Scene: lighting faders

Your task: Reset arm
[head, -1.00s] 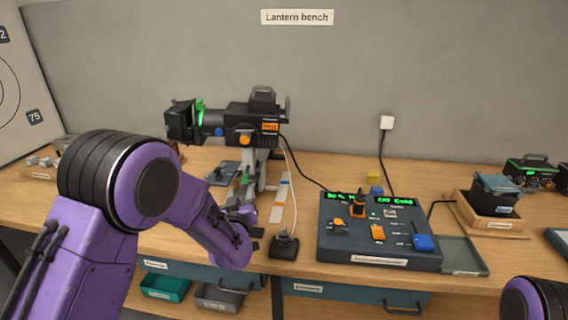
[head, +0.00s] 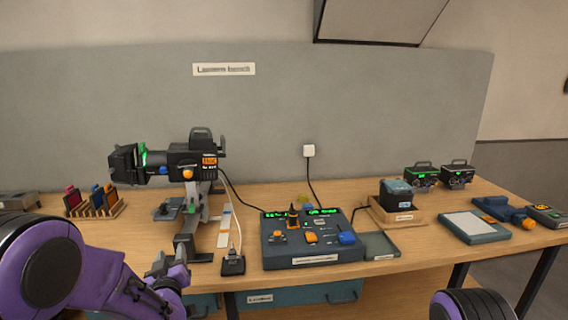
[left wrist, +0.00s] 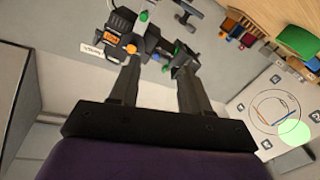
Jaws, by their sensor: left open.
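My left gripper (head: 170,262) is low at the bench's front edge, just in front of the foot of the lantern's stand (head: 194,244). Its two dark fingers are apart with nothing seen between them in the left wrist view (left wrist: 158,70). The black stage lantern (head: 180,160), with orange and blue knobs and a green part, stands on the stand above and behind the gripper. In the left wrist view the lantern (left wrist: 118,38) shows tilted beyond the fingertips. Of my right arm only a purple and black link shows at the lower right; its gripper is out of view.
A fader console (head: 315,253) with green displays sits right of a small cable-connected block (head: 233,265). Further right are a wooden tray (head: 398,218), a flat green tray (head: 380,246) and lit boxes (head: 421,175). A rack of coloured pieces (head: 95,210) stands at left.

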